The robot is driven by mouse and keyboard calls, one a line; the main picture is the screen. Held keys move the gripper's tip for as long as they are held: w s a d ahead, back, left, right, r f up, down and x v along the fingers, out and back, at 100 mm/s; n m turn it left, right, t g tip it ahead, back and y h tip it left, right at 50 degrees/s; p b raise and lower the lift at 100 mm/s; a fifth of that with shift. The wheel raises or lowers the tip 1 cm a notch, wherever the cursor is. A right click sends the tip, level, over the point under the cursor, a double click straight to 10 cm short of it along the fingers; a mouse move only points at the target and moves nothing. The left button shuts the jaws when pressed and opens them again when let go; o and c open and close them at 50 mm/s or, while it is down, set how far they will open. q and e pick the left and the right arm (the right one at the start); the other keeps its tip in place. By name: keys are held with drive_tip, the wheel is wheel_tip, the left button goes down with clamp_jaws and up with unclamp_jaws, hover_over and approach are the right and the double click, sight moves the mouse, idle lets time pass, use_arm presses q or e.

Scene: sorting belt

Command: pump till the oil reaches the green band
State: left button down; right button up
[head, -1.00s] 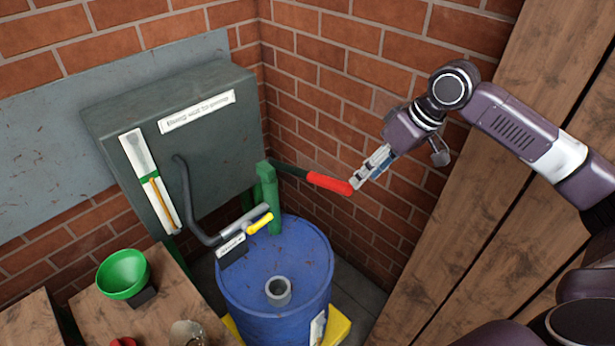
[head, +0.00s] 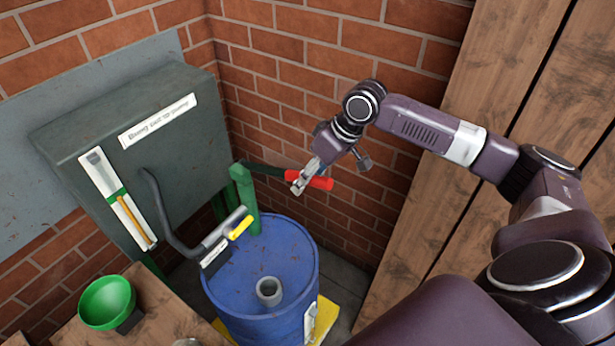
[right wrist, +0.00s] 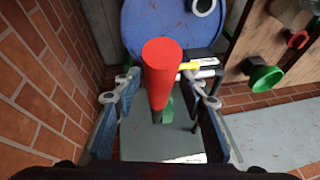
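The pump lever with its red grip (head: 321,183) sticks out to the right from the green pump post (head: 246,200) on the blue drum (head: 262,265). My right gripper (head: 299,186) is at the red grip and covers part of it. In the right wrist view the red grip (right wrist: 161,65) lies between the spread fingers (right wrist: 161,100), with gaps at both sides. The gauge (head: 98,172) on the grey tank (head: 75,130) has a green band (head: 116,197) and an orange-yellow oil column (head: 134,220), its top close to the band's lower edge. My left gripper is not in view.
A dark hose (head: 160,210) runs from the tank to a nozzle with a yellow lever (head: 241,227). A green funnel (head: 107,302) stands on the wooden table (head: 165,315). Brick wall (head: 290,110) lies behind the lever, and wooden boards (head: 450,230) stand at the right.

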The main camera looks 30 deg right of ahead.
drive_tip(key=shift+s, duration=0.15)
drive_tip(key=shift+d, duration=0.1)
drive_tip(key=shift+c, duration=1.3)
clamp_jaws()
drive_tip(key=shift+f, duration=0.1)
